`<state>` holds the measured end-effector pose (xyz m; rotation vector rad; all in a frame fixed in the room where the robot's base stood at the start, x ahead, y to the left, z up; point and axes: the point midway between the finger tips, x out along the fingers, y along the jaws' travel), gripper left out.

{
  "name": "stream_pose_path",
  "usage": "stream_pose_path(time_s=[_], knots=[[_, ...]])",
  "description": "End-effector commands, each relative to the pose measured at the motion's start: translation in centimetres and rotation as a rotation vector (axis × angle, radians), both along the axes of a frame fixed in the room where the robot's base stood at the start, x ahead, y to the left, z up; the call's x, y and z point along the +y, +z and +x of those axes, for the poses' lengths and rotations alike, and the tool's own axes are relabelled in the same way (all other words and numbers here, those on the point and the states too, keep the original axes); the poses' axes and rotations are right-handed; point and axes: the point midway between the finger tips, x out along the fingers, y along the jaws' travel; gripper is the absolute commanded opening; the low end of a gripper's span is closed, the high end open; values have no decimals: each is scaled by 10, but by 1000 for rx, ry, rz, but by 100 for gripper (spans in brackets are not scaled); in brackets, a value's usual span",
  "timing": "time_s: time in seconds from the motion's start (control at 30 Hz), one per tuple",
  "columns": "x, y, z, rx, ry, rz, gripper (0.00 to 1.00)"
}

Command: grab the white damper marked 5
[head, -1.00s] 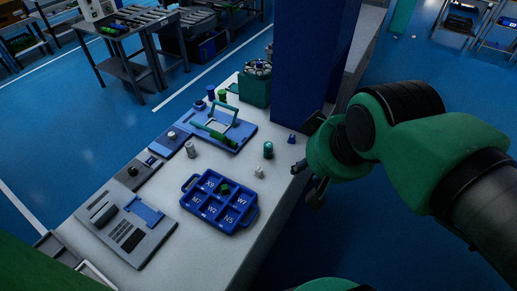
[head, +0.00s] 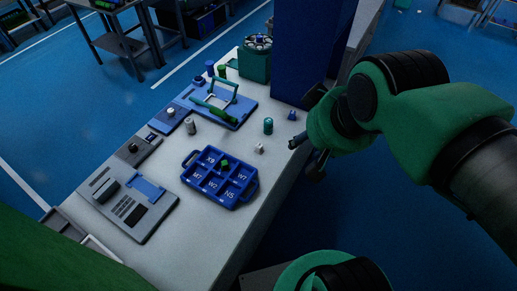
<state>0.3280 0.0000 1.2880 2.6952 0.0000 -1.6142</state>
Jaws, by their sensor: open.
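A small white part (head: 259,148) stands on the grey-white bench, just right of the blue tray. A taller pale cylinder (head: 190,126) stands left of it, behind the tray. I cannot read a 5 on either, so I cannot tell which one is the damper marked 5. My gripper (head: 304,158) is at the bench's right edge, to the right of the small white part and apart from it. It is open, with nothing visible between its fingers. My wrist hides part of it.
The blue tray (head: 213,204) has labelled compartments and holds a dark green part (head: 224,164). A teal cylinder (head: 268,126) and a small blue part (head: 292,115) stand near my gripper. A blue fixture (head: 235,102) and a dark blue column (head: 306,50) stand behind.

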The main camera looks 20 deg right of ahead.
Motion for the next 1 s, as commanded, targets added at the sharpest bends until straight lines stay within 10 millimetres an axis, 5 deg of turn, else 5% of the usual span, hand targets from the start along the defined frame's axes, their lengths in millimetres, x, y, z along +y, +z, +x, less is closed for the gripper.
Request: stream_pose_path(time_s=[0.27, 0.47, 1.0], knots=[[0, 1, 7, 8, 30, -15, 44], [1, 0, 31, 40, 146, -73, 44], [7, -36, 151, 171, 737, -307, 44]])
